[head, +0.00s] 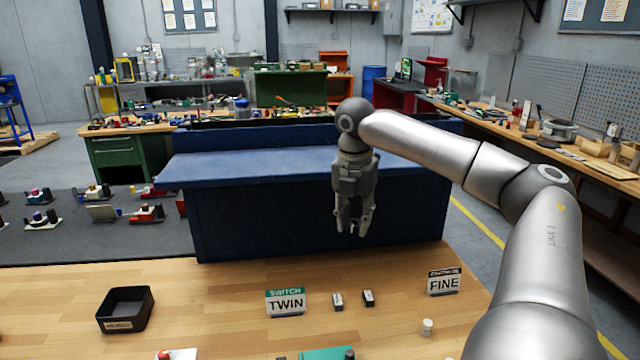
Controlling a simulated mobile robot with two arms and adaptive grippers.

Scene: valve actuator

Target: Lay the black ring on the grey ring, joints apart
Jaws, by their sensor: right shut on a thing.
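My right gripper (354,230) hangs pointing down in the middle of the head view, in front of the blue cabinet and above the far part of the wooden table. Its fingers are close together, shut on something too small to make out. I cannot pick out the black ring or the grey ring in this view. A green piece (326,354) shows at the bottom edge, cut off by the frame, with small dark parts beside it. My left gripper is not in view.
On the wooden table (230,330) stand a black bin (126,309), a TWIN sign (286,302), a FINE sign (443,283), two small dark-and-white blocks (368,298) and a small white cylinder (427,327). The blue cabinet (300,215) stands behind. Bare wood lies between bin and TWIN sign.

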